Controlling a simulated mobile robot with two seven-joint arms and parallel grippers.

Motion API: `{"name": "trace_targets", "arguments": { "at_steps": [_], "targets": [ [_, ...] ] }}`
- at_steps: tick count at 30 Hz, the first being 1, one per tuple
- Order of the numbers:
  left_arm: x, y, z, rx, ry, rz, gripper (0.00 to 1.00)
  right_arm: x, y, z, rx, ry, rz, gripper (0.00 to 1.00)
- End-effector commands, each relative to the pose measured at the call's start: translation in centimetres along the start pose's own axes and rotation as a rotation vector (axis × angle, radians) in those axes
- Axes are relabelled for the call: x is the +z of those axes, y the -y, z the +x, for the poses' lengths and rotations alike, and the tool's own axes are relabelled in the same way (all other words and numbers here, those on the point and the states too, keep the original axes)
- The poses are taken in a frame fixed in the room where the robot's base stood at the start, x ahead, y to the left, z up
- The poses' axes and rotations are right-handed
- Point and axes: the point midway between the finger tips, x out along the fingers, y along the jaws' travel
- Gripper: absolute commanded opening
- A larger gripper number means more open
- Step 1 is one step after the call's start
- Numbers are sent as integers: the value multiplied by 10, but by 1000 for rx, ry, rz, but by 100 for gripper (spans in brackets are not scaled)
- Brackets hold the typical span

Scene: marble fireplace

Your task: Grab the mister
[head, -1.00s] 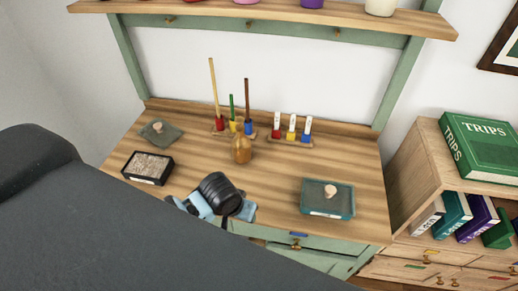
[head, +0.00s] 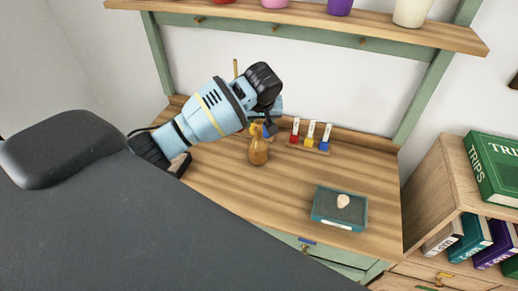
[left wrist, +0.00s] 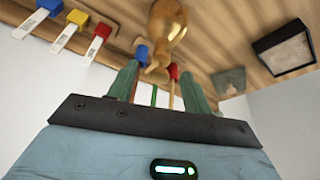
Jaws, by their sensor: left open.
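The mister, an amber bottle (head: 258,151), stands upright on the wooden desk (head: 225,185). My left gripper (head: 267,124) is close above and behind its top in the head view, its fingers partly hidden by the gripper body. In the left wrist view the golden mister (left wrist: 168,25) appears upside down, its narrow top reaching toward the gap between the two green fingers (left wrist: 158,82). The fingers are apart and not closed on it. Whether they touch it I cannot tell. My right gripper is not in view.
Red, yellow and blue markers (head: 311,133) stand in a holder right of the mister. Coloured sticks (left wrist: 173,85) stand behind it. A teal tray (head: 325,221) sits at front right. A dark tray (left wrist: 283,52) shows in the left wrist view. A shelf (head: 320,28) hangs above.

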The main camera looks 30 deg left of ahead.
Motion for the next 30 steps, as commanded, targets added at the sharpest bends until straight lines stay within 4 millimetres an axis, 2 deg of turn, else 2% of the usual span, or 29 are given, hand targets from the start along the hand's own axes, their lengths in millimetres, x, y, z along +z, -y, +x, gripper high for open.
{"name": "trace_targets", "arguments": {
  "at_steps": [8, 14, 24, 30],
  "targets": [
    [1, 0, 24, -1, 2, 2, 50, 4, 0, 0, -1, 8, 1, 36],
    [1, 1, 30, -1, 1, 2, 50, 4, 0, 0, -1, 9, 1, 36],
    [1, 3, 74, -2, 2, 3, 50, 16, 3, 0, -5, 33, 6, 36],
    [0, 2, 78, 2, -2, 3, 50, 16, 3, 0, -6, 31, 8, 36]
  ]
}}
